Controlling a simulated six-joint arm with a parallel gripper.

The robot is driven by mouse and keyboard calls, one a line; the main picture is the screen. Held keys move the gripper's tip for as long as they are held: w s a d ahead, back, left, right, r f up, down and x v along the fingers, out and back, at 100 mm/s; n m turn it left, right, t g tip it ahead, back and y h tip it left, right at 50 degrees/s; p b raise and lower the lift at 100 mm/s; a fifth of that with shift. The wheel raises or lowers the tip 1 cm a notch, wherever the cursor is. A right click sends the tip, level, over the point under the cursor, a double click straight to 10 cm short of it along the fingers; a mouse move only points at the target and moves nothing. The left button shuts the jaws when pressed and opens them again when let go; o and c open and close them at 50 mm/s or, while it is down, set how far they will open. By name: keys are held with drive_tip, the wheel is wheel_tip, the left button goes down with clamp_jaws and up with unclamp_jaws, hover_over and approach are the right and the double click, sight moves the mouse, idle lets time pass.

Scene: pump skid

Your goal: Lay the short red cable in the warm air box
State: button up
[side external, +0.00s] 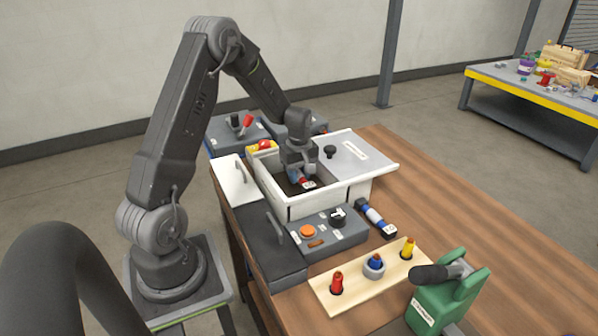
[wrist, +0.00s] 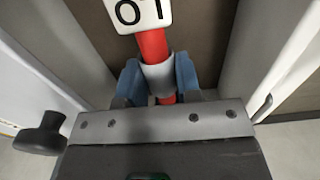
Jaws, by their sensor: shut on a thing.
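The short red cable (wrist: 151,46) has a white end tag reading 01 (wrist: 143,12) and a pale grey sleeve. My gripper (wrist: 158,78) is shut around the cable at the sleeve, with one blue finger on each side. In the side view my gripper (side external: 300,180) points down into the opening of the white box (side external: 290,208). The red cable (side external: 304,181) and its tag show there between the box walls. Whether the cable touches the box floor cannot be told. The grey lid (side external: 355,152) with a black knob (side external: 330,152) leaves the box's left part open.
A control panel with an orange button (side external: 307,231) stands before the box. A blue cable (side external: 375,217) with dark ends lies to its right. A wooden strip (side external: 355,281) holds red, blue and yellow plugs. A green device (side external: 432,308) stands at the front right.

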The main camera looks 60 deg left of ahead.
drive_tip(key=shift+f, duration=1)
drive_tip(key=shift+f, duration=0.4)
drive_tip(key=o, duration=0.9)
wheel_tip(320, 180, up, 14)
drive_tip(key=shift+f, duration=0.1)
